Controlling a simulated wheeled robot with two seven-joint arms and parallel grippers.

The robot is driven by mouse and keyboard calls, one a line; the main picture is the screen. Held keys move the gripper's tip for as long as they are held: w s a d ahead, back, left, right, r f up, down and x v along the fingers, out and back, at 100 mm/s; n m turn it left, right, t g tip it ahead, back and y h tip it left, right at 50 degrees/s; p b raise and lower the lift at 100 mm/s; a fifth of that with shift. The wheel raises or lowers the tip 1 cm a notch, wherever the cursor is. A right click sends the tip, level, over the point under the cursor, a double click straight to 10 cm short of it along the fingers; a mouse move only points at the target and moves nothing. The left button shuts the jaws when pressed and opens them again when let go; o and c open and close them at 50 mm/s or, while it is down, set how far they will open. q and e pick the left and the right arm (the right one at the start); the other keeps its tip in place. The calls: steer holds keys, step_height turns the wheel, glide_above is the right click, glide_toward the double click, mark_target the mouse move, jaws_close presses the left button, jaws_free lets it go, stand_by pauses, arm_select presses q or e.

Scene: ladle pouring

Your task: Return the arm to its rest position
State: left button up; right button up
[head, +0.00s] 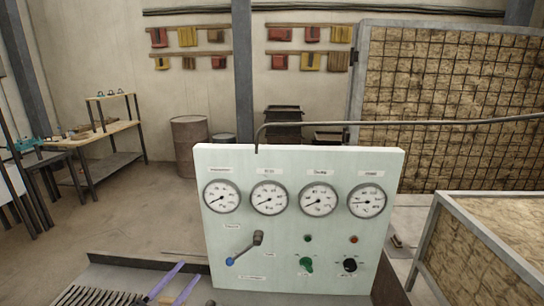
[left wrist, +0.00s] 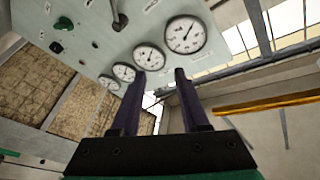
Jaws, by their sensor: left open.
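My left gripper (head: 188,272) is at the bottom of the head view, low and in front of the control panel's (head: 300,225) lower left part. Its two purple fingers are apart with nothing between them. In the left wrist view the open fingers (left wrist: 159,72) point up towards the gauges. The panel carries a lever (head: 245,248) with a blue end, tilted down to the left, above and right of the gripper. The gripper looks clear of the lever. My right gripper is not in view.
The panel has several round gauges (head: 318,199), a green knob (head: 306,265) and a black knob (head: 350,265). A dark comb-like grate (head: 88,297) lies at the lower left. A framed box (head: 490,235) stands at right. Open floor (head: 140,215) lies left of the panel.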

arm_select(q)
steer(key=s+a+f+n+g+y, duration=0.2)
steer(key=s+f+n+g+y, duration=0.3)
steer(key=f, duration=0.3)
steer(key=s+a+f+n+g+y, duration=0.1)
steer(key=s+f+n+g+y, duration=0.35)
steer(key=f, duration=0.35)
steer(key=s+f+n+g, duration=0.15)
steer(key=s+g, duration=0.25)
steer(key=s, duration=0.6)
steer(key=s+f+g+b, duration=0.25)
steer(key=f+b, duration=0.85)
steer(key=f, duration=2.4)
steer(key=s+a+f+b, duration=0.1)
steer(key=s+f+b, duration=0.2)
steer(key=s+f, duration=0.5)
steer(key=s+a+f+b, duration=0.2)
steer(key=s+f+b, duration=0.2)
steer(key=s+f, duration=0.4)
step_height(320, 180, down, 5)
steer(key=shift+s+f+m+g, duration=0.15)
steer(key=shift+s+m+g, duration=0.15)
steer(key=shift+s, duration=0.1)
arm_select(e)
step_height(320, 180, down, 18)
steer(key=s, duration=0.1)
